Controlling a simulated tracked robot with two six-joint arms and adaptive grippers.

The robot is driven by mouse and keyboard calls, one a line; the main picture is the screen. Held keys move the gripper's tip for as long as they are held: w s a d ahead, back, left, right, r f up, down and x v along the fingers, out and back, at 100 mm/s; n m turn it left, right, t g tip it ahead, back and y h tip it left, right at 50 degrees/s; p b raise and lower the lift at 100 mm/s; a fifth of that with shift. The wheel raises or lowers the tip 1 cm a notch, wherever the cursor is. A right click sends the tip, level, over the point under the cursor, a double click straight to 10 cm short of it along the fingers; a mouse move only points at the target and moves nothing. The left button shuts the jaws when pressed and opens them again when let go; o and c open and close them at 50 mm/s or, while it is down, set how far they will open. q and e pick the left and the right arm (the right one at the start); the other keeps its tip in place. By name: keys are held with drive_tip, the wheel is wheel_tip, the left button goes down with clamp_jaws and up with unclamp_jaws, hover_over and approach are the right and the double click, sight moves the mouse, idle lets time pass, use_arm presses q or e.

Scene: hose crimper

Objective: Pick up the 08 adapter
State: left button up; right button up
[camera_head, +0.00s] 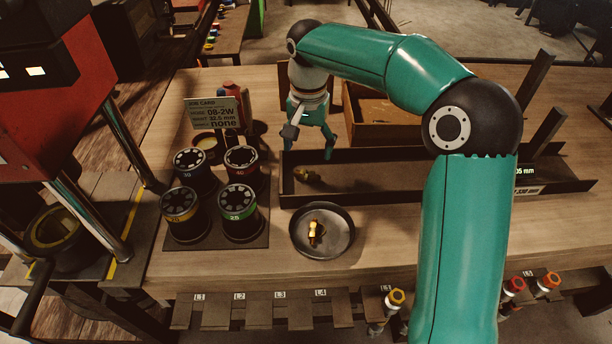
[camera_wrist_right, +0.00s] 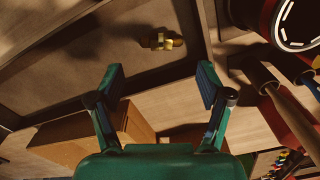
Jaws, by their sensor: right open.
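A brass fitting (camera_head: 307,175) lies in the left end of the long dark trough (camera_head: 400,186). It also shows in the right wrist view (camera_wrist_right: 161,42), beyond and between my fingertips. A second brass fitting (camera_head: 315,232) is in the round dark dish (camera_head: 343,245) in front of the trough. No size mark is legible on either fitting, so I cannot tell which is the 08 adapter. My right gripper (camera_head: 309,151) is open, empty and points down above the trough's left end, apart from the fitting. It also shows in the right wrist view (camera_wrist_right: 160,80). My left gripper is not in view.
Several black die spools (camera_head: 241,222) stand left of the dish, with a job card (camera_head: 213,113) reading 08-2W behind them. A wooden box (camera_head: 385,118) stands behind the trough. A red press (camera_head: 45,130) is at far left. My right arm hides much of the bench's right side.

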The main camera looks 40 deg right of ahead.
sight(308, 173)
drive_tip(key=shift+f, duration=1.6)
drive_tip(key=f, duration=0.1)
drive_tip(key=f+p, duration=0.1)
drive_tip(key=f, duration=0.3)
drive_tip(key=shift+w+d, duration=0.25)
drive_tip(key=shift+w, duration=0.1)
drive_tip(key=shift+c, duration=0.2)
drive_tip(key=shift+r, duration=0.1)
drive_tip(key=c, duration=0.9)
